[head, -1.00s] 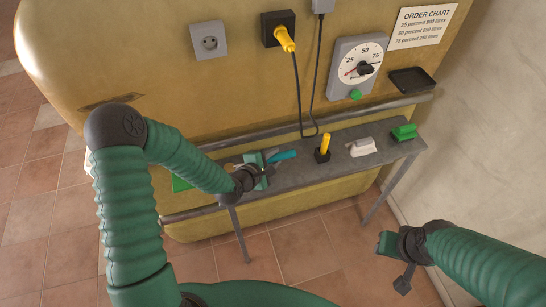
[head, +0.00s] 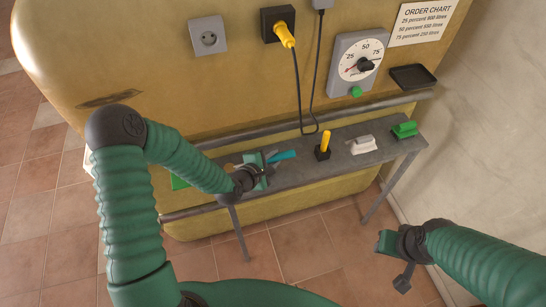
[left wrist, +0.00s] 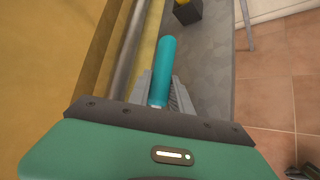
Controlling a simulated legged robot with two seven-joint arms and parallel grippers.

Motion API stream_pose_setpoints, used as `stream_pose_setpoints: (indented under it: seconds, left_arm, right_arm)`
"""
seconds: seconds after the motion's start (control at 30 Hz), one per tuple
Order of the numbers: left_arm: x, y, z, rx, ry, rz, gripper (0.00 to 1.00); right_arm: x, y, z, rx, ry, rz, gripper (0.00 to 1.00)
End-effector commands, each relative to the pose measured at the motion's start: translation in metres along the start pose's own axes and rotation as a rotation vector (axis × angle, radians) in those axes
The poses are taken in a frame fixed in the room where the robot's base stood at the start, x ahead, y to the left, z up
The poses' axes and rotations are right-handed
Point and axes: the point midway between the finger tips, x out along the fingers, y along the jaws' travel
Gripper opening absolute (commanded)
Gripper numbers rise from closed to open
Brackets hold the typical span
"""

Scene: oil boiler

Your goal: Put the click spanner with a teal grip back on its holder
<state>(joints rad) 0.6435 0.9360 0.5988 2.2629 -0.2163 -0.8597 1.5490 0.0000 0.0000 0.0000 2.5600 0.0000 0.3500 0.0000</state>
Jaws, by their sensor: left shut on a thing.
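The click spanner's teal grip (head: 282,155) points right from my left gripper (head: 262,168), over the left part of the grey shelf. In the left wrist view the teal grip (left wrist: 163,70) lies between the fingers of my left gripper (left wrist: 162,92), which is shut on it. The rest of the spanner is mostly hidden by the gripper. I cannot tell whether the spanner touches the shelf, and I cannot make out its holder. My right gripper (head: 394,250) hangs empty over the floor at the lower right, its fingers apart.
The narrow shelf (head: 300,172) bears a yellow-handled tool in a black block (head: 324,146), a white-grey item (head: 362,145) and a green item (head: 404,130). A metal rail (head: 375,109) runs behind it. Cables hang above. The boiler gauge (head: 358,62) is at the upper right.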

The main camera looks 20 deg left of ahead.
Motion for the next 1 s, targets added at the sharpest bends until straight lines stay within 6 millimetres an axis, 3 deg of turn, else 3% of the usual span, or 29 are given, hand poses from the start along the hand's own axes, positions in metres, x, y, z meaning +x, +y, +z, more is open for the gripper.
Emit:
stream_pose_setpoints:
  seconds: [0.23,0.27,0.43,0.77,0.87,1.0]
  left_arm:
    - [0.004,-0.006,-0.004,0.0,0.0,0.001,0.0]
    - [0.004,-0.005,-0.003,0.001,0.0,0.001,0.29]
    - [0.004,-0.005,-0.003,0.0,0.0,0.001,0.5]
    - [0.001,-0.005,-0.003,0.0,0.001,0.0,0.5]
    - [-0.011,-0.004,-0.004,0.0,0.003,0.001,0.5]
    - [-0.047,-0.003,-0.004,0.0,0.003,0.001,0.5]
  right_arm:
    - [0.006,0.0,0.002,0.0,0.0,0.0,0.36]
    - [0.005,0.0,0.001,0.0,0.0,0.0,0.36]
    - [0.005,0.0,0.001,0.0,0.0,0.0,0.36]
    - [0.004,0.0,0.001,0.0,0.0,0.0,0.36]
    - [0.003,0.0,0.001,0.0,0.0,0.0,0.36]
    - [-0.001,0.0,0.0,0.0,0.0,0.0,0.36]
